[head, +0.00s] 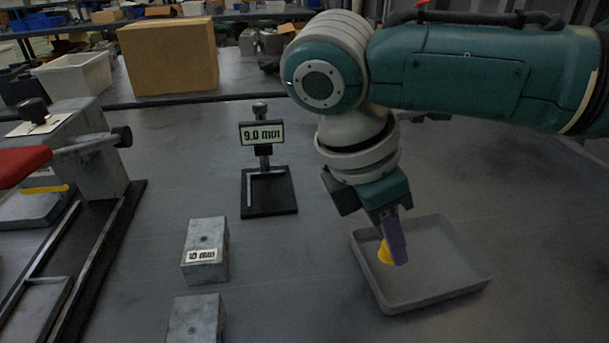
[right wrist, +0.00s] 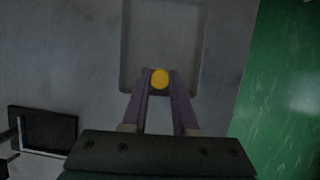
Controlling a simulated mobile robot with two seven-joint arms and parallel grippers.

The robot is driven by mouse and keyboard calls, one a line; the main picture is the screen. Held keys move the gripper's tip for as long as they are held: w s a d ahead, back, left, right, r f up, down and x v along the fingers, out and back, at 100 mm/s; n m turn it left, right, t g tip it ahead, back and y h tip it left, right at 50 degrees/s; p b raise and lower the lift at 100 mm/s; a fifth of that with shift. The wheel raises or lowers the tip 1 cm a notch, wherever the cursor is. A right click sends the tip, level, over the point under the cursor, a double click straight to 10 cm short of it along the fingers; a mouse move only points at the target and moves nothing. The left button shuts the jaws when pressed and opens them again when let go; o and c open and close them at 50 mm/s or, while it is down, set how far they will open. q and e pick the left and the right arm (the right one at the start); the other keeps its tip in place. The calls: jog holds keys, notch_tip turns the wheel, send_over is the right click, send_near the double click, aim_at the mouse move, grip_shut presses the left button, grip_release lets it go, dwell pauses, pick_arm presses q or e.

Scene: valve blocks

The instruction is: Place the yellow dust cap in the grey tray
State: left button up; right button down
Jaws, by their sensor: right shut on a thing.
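The yellow dust cap (head: 385,252) is held between the purple fingertips of my right gripper (head: 393,245). The cap also shows in the right wrist view (right wrist: 160,79) as a round yellow disc at the tips of the two fingers. The grey tray (head: 455,290) lies on the table below the gripper. In the head view the fingertips and cap appear over the tray's left part; their height above its floor is hard to tell. In the right wrist view the tray (right wrist: 163,30) extends beyond the fingertips. My left gripper does not show.
A block marked 10 mm (head: 205,252) and another metal block (head: 196,318) stand left of the tray. A gauge stand with a 9.0 mm display (head: 262,134) stands behind them. A fixture with a red handle (head: 22,165) is at the far left. Table right of the tray is clear.

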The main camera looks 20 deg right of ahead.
aim_at(383, 247)
jog(key=shift+f+b, duration=0.3)
jog(key=shift+f, duration=1.15)
jog(key=c, duration=0.7)
grip_release()
jog(key=shift+f, duration=0.1)
